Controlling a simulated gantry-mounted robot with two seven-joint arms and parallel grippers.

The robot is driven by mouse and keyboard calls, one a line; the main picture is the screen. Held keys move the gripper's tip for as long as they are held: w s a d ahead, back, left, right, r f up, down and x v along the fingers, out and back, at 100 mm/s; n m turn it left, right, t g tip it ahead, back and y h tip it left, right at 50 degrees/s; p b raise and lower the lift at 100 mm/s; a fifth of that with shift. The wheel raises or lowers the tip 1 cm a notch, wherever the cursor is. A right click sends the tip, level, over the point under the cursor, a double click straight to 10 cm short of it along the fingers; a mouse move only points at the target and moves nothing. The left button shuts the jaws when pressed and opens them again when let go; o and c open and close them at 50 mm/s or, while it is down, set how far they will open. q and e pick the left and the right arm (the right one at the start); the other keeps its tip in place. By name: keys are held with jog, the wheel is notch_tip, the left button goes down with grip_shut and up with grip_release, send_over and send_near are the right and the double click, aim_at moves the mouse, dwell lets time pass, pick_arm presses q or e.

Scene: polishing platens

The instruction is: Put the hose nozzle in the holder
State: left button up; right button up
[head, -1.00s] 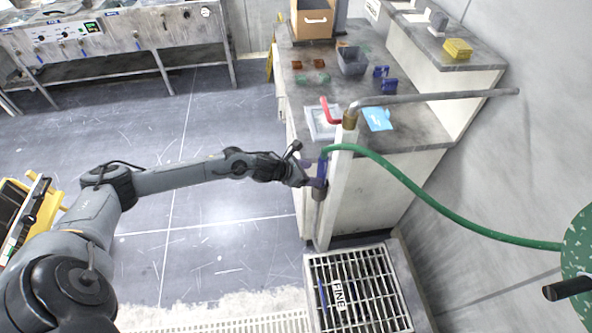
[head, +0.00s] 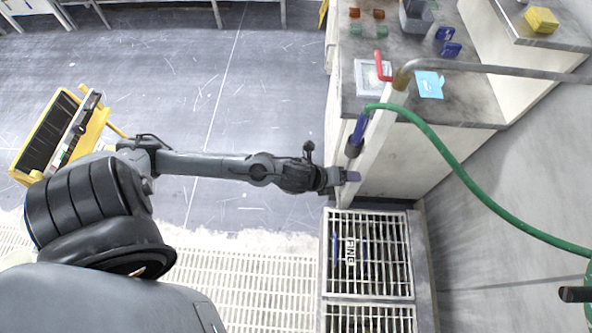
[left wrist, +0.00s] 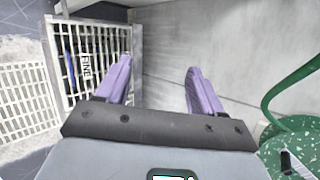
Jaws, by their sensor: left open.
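The hose nozzle (head: 359,129) is blue and stands nearly upright, slightly tilted, beside the white post in the head view. A green hose (head: 449,161) runs from its top to the right. Its lower end meets a short dark grey cylinder (head: 352,150) at the post, which looks like the holder; I cannot tell how deep the nozzle sits. My left gripper (head: 351,176) is below the nozzle, apart from it. In the left wrist view its two purple fingers (left wrist: 158,80) are spread with nothing between them. My right gripper is not in view.
The white post (head: 372,145) carries a metal pipe (head: 480,68) and a red lever (head: 382,67). Behind is a counter (head: 400,45) with small blocks. A floor grate (head: 370,255) marked FINE lies below the gripper. Open floor (head: 200,100) lies left of the counter.

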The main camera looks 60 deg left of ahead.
pick_arm(q)
jog(key=s+d+n+g, duration=0.1)
jog(key=s+n+g, duration=0.2)
jog(key=s+n, duration=0.6)
jog(key=s+d+n+g+y, duration=0.1)
jog(key=s+d+n+g, duration=0.1)
jog(key=s+n, duration=0.7)
jog(key=n+g, duration=0.1)
jog(key=n, duration=0.4)
jog(key=shift+d+r+y, duration=0.2)
jog(key=shift+d+y, duration=0.05)
jog(key=shift+y, duration=0.05)
